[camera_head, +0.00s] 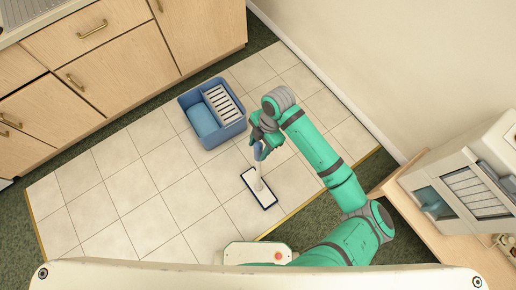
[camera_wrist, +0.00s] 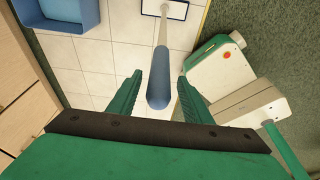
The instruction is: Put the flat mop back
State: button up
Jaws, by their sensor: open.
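The flat mop stands on the tiled floor, its white, blue-edged head (camera_head: 263,196) flat on the tiles and its pole rising toward my arm. The wrist view shows the mop's blue handle grip (camera_wrist: 158,88) pointing up toward the camera. My gripper (camera_head: 260,137) is open above the mop, with its two green fingers (camera_wrist: 157,79) on either side of the handle grip and gaps visible on both sides. The blue bucket (camera_head: 222,139) with a white slatted wringer stands on the tiles just left of my gripper. Part of the pole is hidden behind my gripper in the head view.
Wooden cabinets (camera_head: 110,45) line the upper left. A cream wall (camera_head: 400,70) runs along the right. A wooden bench (camera_head: 408,206) with a white appliance (camera_head: 460,185) stands at the right. Tiles at the lower left are clear, bordered by green carpet.

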jog(key=v, duration=0.8)
jog(key=shift+f, duration=0.1)
